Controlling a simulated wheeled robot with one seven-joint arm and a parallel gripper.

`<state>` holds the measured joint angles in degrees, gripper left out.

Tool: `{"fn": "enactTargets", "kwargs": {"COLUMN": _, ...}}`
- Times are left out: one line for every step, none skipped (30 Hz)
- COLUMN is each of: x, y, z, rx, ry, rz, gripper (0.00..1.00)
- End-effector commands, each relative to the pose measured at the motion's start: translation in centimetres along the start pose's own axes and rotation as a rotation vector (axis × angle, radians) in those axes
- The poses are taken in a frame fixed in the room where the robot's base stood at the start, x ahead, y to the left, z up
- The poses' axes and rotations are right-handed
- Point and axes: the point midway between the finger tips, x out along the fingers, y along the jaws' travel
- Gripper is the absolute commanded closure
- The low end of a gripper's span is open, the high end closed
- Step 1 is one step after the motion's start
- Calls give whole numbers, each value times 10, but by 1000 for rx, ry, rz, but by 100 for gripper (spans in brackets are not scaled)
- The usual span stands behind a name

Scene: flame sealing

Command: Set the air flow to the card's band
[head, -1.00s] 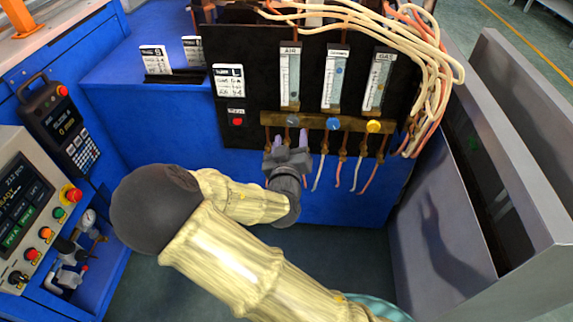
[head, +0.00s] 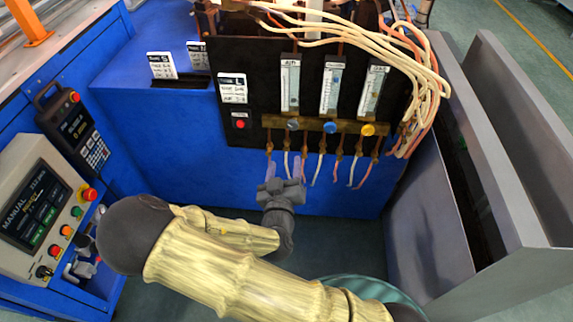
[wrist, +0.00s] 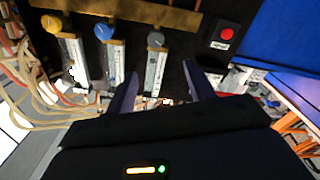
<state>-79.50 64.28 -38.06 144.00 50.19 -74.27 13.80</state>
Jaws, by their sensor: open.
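The air flow meter (head: 290,88) is the leftmost of three upright glass tubes on a black panel. Its grey knob (head: 292,124) sits on the brass bar below it; the knob also shows in the wrist view (wrist: 155,39). A white card (head: 232,88) with printed lines, too small to read, is on the panel left of the meter. My gripper (head: 284,168) is open and empty, below and apart from the grey knob. In the wrist view its two purple fingers (wrist: 160,76) point toward the panel, with the knob beyond and between them. The float level is unclear.
A blue knob (head: 330,127) and a yellow knob (head: 368,129) sit close to the right. A red button (head: 240,124) is left of the grey knob. Hoses hang below the bar and bunch at the right. A grey metal bin (head: 440,200) stands at the right.

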Motion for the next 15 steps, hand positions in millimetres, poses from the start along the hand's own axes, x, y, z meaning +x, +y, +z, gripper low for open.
{"fn": "enactTargets", "kwargs": {"x": -1, "y": 3, "z": -4, "rx": -4, "ry": -2, "rz": -1, "gripper": 46}}
{"fn": "enactTargets", "kwargs": {"x": -2, "y": 3, "z": -4, "rx": -3, "ry": -2, "rz": 0, "gripper": 46}}
{"fn": "enactTargets", "kwargs": {"x": -4, "y": 3, "z": -4, "rx": -3, "ry": -3, "rz": 1, "gripper": 46}}
{"fn": "enactTargets", "kwargs": {"x": -4, "y": 4, "z": -3, "rx": -3, "ry": -4, "rz": 0, "gripper": 46}}
{"fn": "enactTargets", "kwargs": {"x": -5, "y": 4, "z": -3, "rx": -3, "ry": -4, "rz": 0, "gripper": 46}}
{"fn": "enactTargets", "kwargs": {"x": -7, "y": 5, "z": -3, "rx": -4, "ry": -4, "rz": 1, "gripper": 46}}
{"fn": "enactTargets", "kwargs": {"x": -8, "y": 5, "z": -2, "rx": -3, "ry": -4, "rz": 1, "gripper": 46}}
{"fn": "enactTargets", "kwargs": {"x": -9, "y": 5, "z": -2, "rx": -2, "ry": -5, "rz": 1, "gripper": 46}}
{"fn": "enactTargets", "kwargs": {"x": -10, "y": 6, "z": -1, "rx": -2, "ry": -6, "rz": 1, "gripper": 46}}
{"fn": "enactTargets", "kwargs": {"x": -11, "y": 6, "z": 0, "rx": -3, "ry": -7, "rz": 2, "gripper": 46}}
{"fn": "enactTargets", "kwargs": {"x": -12, "y": 6, "z": 0, "rx": -2, "ry": -7, "rz": 2, "gripper": 46}}
{"fn": "enactTargets", "kwargs": {"x": -13, "y": 6, "z": 1, "rx": -2, "ry": -7, "rz": 3, "gripper": 46}}
{"fn": "enactTargets", "kwargs": {"x": -13, "y": 6, "z": 2, "rx": -1, "ry": -8, "rz": 2, "gripper": 46}}
{"fn": "enactTargets", "kwargs": {"x": -14, "y": 6, "z": 2, "rx": -1, "ry": -8, "rz": 2, "gripper": 46}}
{"fn": "enactTargets", "kwargs": {"x": -14, "y": 6, "z": 3, "rx": -1, "ry": -8, "rz": 2, "gripper": 46}}
